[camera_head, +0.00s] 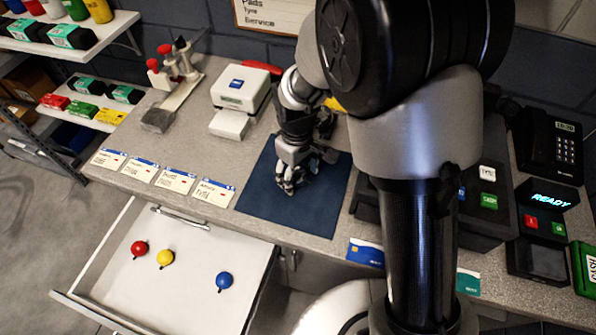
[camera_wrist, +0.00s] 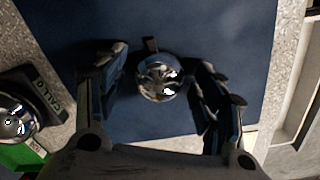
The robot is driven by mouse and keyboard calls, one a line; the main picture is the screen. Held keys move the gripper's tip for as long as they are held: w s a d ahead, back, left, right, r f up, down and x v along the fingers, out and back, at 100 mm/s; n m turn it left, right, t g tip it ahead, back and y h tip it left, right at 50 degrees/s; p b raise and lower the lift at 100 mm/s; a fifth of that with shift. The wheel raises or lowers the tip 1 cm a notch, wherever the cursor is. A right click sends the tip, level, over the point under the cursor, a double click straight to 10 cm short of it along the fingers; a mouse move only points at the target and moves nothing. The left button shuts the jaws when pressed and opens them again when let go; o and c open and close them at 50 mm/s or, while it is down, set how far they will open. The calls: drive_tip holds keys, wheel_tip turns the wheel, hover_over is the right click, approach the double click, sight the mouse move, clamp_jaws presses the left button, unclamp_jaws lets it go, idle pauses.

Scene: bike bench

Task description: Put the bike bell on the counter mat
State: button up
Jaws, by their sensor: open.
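A chrome bike bell (camera_wrist: 160,77) with a small dark tab shows in the wrist view over the blue counter mat (camera_wrist: 190,25). It appears to rest on the mat. My gripper (camera_wrist: 165,90) is open, with one finger on each side of the bell and blue showing between. In the head view my gripper (camera_head: 292,185) is low over the middle of the mat (camera_head: 260,205) and largely hides the bell there.
An open drawer (camera_head: 190,285) below holds red (camera_head: 139,248), yellow (camera_head: 165,258) and blue (camera_head: 224,281) bells. Price cards (camera_head: 174,180) line the counter's front left. A chrome call bell (camera_wrist: 15,120) stands beside the mat. A card terminal (camera_head: 540,235) stands right.

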sight(297, 173)
wheel_tip(297, 173, up, 12)
drive_tip(key=p, duration=0.4)
drive_tip(key=shift+r, duration=0.2)
drive_tip(key=s+d+r+m+t, duration=0.2)
drive_tip(key=s+d+r+m, duration=0.2)
drive_tip(key=s, duration=0.6)
drive_tip(key=s+d+r+m+t, duration=0.2)
drive_tip(key=s+d+r+m, duration=0.2)
drive_tip(key=s+d+r, duration=0.4)
drive_tip(key=shift+s+d+r+m, duration=0.3)
drive_tip(key=shift+s+r, duration=0.5)
drive_tip(key=shift+s, duration=0.1)
drive_tip(key=shift+c, duration=0.4)
